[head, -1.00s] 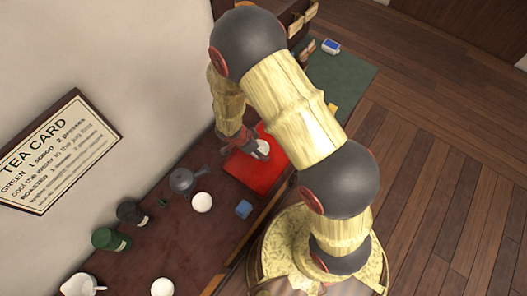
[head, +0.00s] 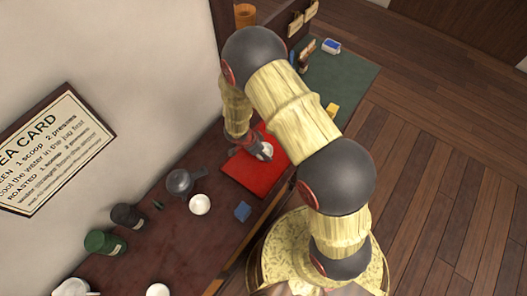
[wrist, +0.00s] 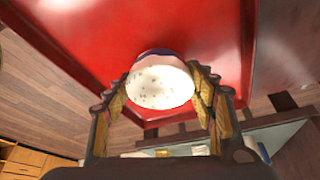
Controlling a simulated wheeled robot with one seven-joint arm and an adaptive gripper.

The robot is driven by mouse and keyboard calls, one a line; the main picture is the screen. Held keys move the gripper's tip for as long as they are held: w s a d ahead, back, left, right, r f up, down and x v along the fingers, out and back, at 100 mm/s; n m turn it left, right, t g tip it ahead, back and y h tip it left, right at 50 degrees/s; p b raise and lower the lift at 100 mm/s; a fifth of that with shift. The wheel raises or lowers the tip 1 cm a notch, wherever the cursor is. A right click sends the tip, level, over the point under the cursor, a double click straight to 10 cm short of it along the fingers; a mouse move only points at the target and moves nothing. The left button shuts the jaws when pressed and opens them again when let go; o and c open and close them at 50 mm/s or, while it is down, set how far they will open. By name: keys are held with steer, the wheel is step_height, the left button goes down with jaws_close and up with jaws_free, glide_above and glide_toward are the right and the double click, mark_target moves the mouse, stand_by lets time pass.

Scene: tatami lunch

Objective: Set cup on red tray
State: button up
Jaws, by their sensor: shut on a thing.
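My gripper (head: 258,147) is shut on a small white speckled cup (wrist: 160,84). In the wrist view, a finger stands on each side of the cup, and a dark blue band shows at its far edge. In the head view, the cup (head: 266,150) shows at the fingertips, over the far part of the red tray (head: 252,177). The red tray fills much of the wrist view (wrist: 95,45) behind the cup. I cannot tell whether the cup touches the tray. My arm hides part of the tray's right side.
Dark and green canisters (head: 105,243) stand farther left by the wall. A green mat (head: 345,80) lies beyond the tray. The tray's near left part is clear.

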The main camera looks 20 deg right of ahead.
steer(key=shift+f, duration=0.2)
steer(key=o, duration=1.3)
steer(key=shift+o, duration=0.5)
steer(key=shift+r, duration=0.1)
